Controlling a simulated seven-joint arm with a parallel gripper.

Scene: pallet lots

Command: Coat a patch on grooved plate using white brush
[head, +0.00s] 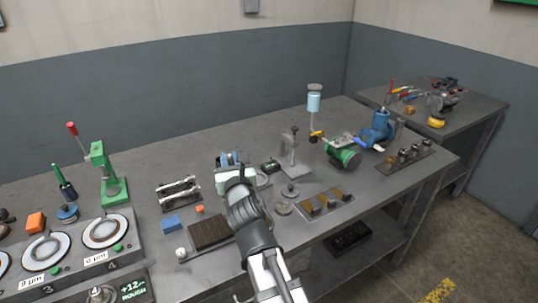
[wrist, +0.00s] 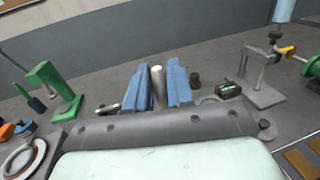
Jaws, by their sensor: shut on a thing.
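The grooved plate (head: 209,232) is a dark brown ribbed slab lying on the bench, just left of my arm in the head view. It does not show in the wrist view. My gripper (head: 230,160) is beyond the plate and to its upper right in the picture, partly hidden by my own wrist. In the wrist view its two blue fingers (wrist: 158,82) are shut on a pale, rod-like thing (wrist: 158,92), which looks like the white brush's handle. The brush's bristles are hidden, and I cannot tell how far they are from any surface.
A blue block (head: 171,223), a small orange block (head: 200,209) and a white ball-like knob (head: 181,252) lie near the plate. A metal stand (head: 294,155) and a slotted tray (head: 325,204) are to the right. A green press (head: 107,175) stands left. The bench's back strip is clear.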

